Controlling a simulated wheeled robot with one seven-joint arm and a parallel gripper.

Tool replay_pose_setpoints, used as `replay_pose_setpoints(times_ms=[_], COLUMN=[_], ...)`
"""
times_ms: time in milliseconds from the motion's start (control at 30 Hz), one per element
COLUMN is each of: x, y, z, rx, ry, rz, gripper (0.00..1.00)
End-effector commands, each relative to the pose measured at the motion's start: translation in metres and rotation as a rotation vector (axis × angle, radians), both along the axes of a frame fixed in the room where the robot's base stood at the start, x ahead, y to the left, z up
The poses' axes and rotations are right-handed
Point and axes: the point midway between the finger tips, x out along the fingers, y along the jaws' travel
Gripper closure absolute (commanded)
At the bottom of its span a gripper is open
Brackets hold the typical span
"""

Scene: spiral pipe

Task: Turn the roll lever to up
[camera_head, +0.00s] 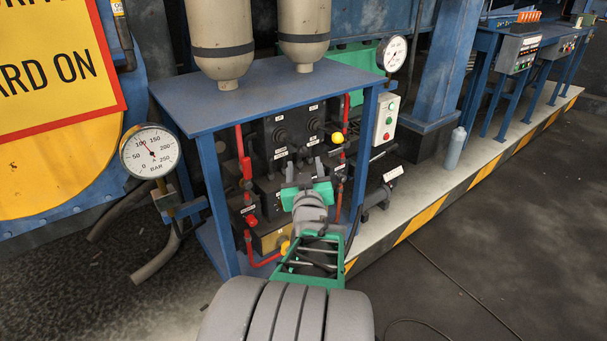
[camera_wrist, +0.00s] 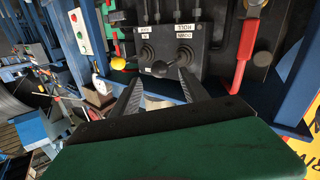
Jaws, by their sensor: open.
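In the wrist view a dark lever panel (camera_wrist: 165,32) carries two round lever bases. Labels above the right one seem to read "ROLL" and "DOWN", upside down. A black ball knob (camera_wrist: 160,68) sits between my fingertips and seems to belong to the right-hand lever. A yellow ball knob (camera_wrist: 118,63) is left of my fingers; it also shows in the head view (camera_head: 337,138). My gripper (camera_wrist: 160,77) is open, its fingers on either side of the black knob without visibly gripping it. In the head view my wrist hides part of the panel.
A blue table frame (camera_head: 270,92) stands over the panels, with legs on both sides. Red pipes (camera_head: 246,165) run at the left, and a red handle (camera_wrist: 241,62) is right of my fingers in the wrist view. A pressure gauge (camera_head: 151,152) stands at left.

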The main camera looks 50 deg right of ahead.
Motion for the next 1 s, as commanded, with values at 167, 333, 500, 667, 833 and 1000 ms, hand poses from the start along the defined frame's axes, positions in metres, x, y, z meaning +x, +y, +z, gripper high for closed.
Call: replay_pose_setpoints(times_ms=[167, 333, 500, 667, 833, 1000], x=[0.016, 0.036, 0.047, 0.047, 0.047, 0.046], y=[-0.021, -0.047, -0.058, -0.059, -0.059, -0.059], z=[0.001, 0.001, 0.002, 0.003, 0.003, 0.003], rx=[-0.003, -0.001, -0.001, -0.001, -0.001, -0.002], ry=[-0.002, -0.001, -0.002, -0.002, -0.002, -0.003], rz=[-0.001, -0.003, -0.003, -0.004, -0.004, -0.005], gripper=[0.47, 0.47, 0.47, 0.47, 0.56, 0.69])
